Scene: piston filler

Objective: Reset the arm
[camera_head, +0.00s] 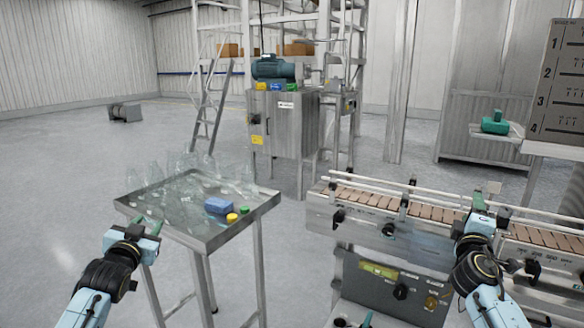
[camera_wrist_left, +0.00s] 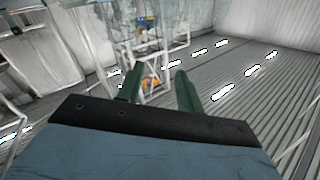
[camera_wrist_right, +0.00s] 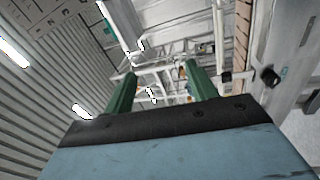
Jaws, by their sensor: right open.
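My left gripper (camera_head: 147,221) is at the left, in front of the near-left corner of the metal table. In the left wrist view its two green fingers (camera_wrist_left: 160,75) are apart with nothing between them. My right gripper (camera_head: 489,206) is at the right, in front of the conveyor and overlapping it in the picture. In the right wrist view its green fingers (camera_wrist_right: 160,76) are also apart and empty. Both wrist cameras look toward the walls and ceiling, so the grippers point up and away from the work surfaces.
The metal table (camera_head: 262,208) carries several clear bottles (camera_head: 205,168), a blue block (camera_head: 218,206) and yellow and green caps (camera_head: 232,218). The conveyor (camera_head: 360,208) with brown slats spans the right. A control panel (camera_head: 380,271) sits below it. Floor between table and conveyor is clear.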

